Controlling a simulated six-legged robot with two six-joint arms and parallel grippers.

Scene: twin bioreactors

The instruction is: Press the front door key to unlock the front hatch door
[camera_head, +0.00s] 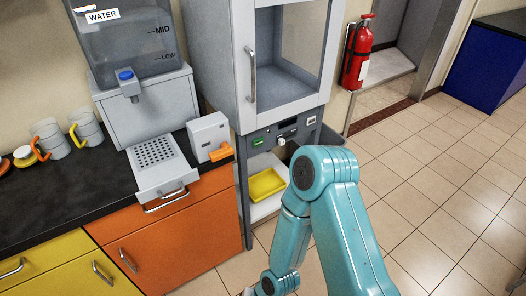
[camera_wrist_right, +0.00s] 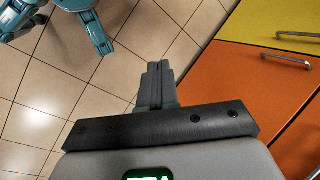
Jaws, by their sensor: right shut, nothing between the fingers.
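The tall grey cabinet has a framed, glazed hatch door (camera_head: 302,50) with a vertical handle (camera_head: 252,75); the door looks closed. Below it is a dark control panel with a green key (camera_head: 258,142), a pale knob (camera_head: 282,141), a small display and a white key or label (camera_head: 311,120). The lettering is too small to tell which is the front door key. My right arm stands in front of the panel's lower right. My right gripper (camera_wrist_right: 155,70) shows in the right wrist view, fingers together and empty, over floor tiles beside the orange cabinet. My left gripper is not in view.
A yellow tray (camera_head: 266,185) lies on the shelf below the panel. The counter (camera_head: 85,190) at left holds a water dispenser (camera_head: 130,50), mugs and a grey box with an orange lever (camera_head: 221,152). A fire extinguisher (camera_head: 358,55) hangs at right. The tiled floor (camera_head: 450,180) is clear.

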